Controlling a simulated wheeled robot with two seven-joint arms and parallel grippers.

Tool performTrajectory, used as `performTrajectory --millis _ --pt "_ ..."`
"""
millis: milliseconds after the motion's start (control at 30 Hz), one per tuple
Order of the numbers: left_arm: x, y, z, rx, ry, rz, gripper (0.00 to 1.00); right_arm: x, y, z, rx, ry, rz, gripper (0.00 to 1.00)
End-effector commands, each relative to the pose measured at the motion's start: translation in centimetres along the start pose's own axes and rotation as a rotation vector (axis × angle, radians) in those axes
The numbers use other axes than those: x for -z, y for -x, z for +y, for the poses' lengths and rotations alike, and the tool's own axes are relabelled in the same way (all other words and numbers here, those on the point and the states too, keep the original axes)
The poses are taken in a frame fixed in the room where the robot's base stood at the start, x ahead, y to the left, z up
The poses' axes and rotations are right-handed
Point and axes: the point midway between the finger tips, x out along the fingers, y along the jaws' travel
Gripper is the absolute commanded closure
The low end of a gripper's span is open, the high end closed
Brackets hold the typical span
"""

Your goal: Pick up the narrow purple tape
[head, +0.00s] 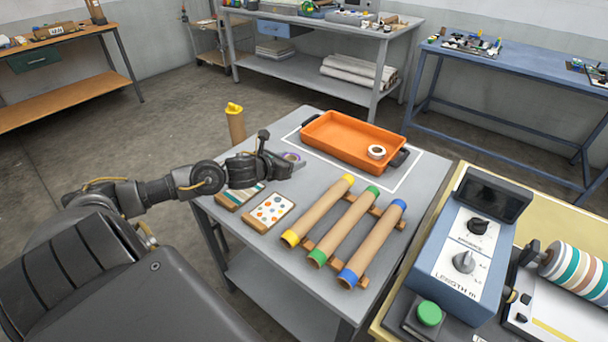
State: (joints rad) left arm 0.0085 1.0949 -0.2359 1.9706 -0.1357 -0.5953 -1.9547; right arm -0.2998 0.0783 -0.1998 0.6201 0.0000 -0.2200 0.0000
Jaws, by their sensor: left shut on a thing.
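The narrow purple tape (292,156) is a small ring, pale with a purple tint, at the left edge of the orange tray's area on the grey table. My left gripper (293,165) reaches in from the left and is shut on the tape. Its fingers hide part of the ring. I cannot tell whether the tape still touches the table. My right gripper is not in view.
An orange tray (328,133) holding a white tape roll (376,152) stands just right of the gripper. Nearer are three cardboard tubes (350,226) on wooden rails and two patterned cards (271,210). A yellow-capped tube (236,124) stands behind the arm. A control box (459,258) is at right.

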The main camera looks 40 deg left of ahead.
Motion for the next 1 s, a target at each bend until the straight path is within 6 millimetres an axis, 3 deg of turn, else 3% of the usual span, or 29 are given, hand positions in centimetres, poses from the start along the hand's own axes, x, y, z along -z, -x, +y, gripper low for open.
performTrajectory --millis 100,300,700,1000 --pt "0.2 2.8 1.3 0.004 -0.011 0.01 0.66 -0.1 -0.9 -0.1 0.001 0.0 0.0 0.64" --pt "-0.4 5.4 2.7 0.001 -0.002 0.01 0.66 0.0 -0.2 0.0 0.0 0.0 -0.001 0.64" --pt "-0.8 8.3 4.1 0.002 0.003 0.004 0.66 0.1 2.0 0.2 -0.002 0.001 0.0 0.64" --pt "-0.8 8.9 4.6 0.0 0.002 0.0 0.66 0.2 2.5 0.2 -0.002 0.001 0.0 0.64"
